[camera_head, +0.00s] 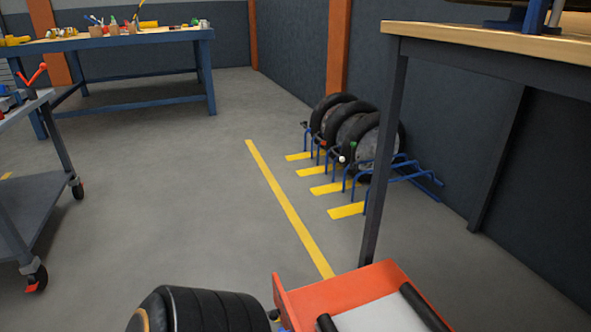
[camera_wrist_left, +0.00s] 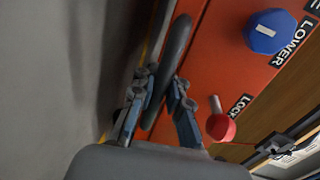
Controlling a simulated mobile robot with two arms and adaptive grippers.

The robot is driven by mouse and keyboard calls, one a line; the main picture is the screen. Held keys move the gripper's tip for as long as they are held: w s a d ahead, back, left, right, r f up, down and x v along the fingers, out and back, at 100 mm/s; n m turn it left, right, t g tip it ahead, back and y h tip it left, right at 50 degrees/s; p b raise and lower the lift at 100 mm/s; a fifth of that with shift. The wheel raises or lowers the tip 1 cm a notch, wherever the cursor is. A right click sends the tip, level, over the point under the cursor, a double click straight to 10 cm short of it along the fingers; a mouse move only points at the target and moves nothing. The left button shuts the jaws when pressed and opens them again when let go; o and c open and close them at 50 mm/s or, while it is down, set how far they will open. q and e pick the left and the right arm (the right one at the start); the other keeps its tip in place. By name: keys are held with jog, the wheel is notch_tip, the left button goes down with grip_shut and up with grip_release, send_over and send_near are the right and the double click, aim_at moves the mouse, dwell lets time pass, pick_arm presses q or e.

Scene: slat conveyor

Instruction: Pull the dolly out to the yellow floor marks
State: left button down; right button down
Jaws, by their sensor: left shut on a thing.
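The orange-red dolly (camera_head: 283,300) shows at the bottom edge of the head view, with a pale top and black bars; most of it is cut off. In the left wrist view its orange panel (camera_wrist_left: 215,60) has a blue knob (camera_wrist_left: 270,32) labelled LOWER and a red knob (camera_wrist_left: 220,127) labelled LOCK. My left gripper (camera_wrist_left: 160,92) is shut on a black handle bar (camera_wrist_left: 177,45) of this panel. Yellow floor marks, a long line (camera_head: 290,212) and several short bars (camera_head: 333,188), lie ahead of the dolly. My right gripper is in neither view.
A workbench leg (camera_head: 384,150) stands close beyond the dolly. A blue rack (camera_head: 405,172) holds several black wheels (camera_head: 345,120) by the wall. A grey wheeled cart (camera_head: 35,190) stands left, a blue bench (camera_head: 130,100) at the back. The middle floor is clear.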

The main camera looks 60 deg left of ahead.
pick_arm(q)
jog(key=shift+r, duration=0.1)
jog(key=c, duration=1.3)
grip_release()
jog(key=shift+c, duration=0.2)
jog(key=v, duration=1.2)
